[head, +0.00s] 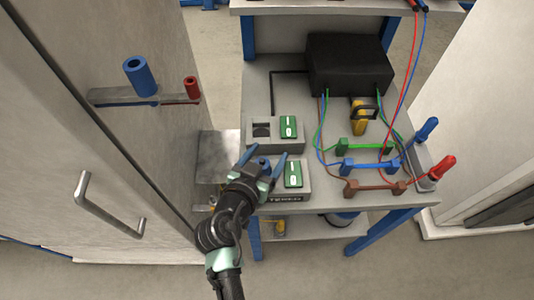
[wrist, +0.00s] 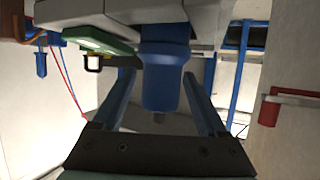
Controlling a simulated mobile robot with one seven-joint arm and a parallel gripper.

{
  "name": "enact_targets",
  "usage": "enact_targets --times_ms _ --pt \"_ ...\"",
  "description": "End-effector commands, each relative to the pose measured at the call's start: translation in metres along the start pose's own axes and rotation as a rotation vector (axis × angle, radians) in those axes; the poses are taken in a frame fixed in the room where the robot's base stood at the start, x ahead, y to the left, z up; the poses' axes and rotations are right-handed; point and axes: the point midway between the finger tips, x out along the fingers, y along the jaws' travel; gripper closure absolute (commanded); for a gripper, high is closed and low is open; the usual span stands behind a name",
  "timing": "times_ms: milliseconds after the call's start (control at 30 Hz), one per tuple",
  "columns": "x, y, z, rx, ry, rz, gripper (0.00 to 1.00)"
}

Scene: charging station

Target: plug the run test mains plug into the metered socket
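A blue plug (head: 263,163) sits at the front grey socket box (head: 296,194), which has a green switch (head: 293,174) and a dark label on its front. In the wrist view the blue plug (wrist: 163,85) stands against the grey box (wrist: 212,18), its body between my fingers. My gripper (head: 263,157) is open, with one finger on each side of the plug; it also shows in the wrist view (wrist: 164,90). A gap shows on both sides.
A black box (head: 347,64) stands at the back of the bench with wires to green, blue and brown bars (head: 370,167). A yellow object (head: 359,118) is behind them. A grey cabinet (head: 100,130) with a handle stands close on the left.

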Motion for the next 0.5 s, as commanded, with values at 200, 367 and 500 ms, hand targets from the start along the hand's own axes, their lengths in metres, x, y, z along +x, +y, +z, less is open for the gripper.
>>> enact_targets --times_ms 200,367,500 --pt "0.0 0.0 0.001 0.0 -0.001 0.0 0.25" --pt "-0.007 0.0 0.001 -0.001 -0.001 0.0 0.25" --pt "-0.027 0.0 0.002 0.0 -0.003 -0.002 0.25"
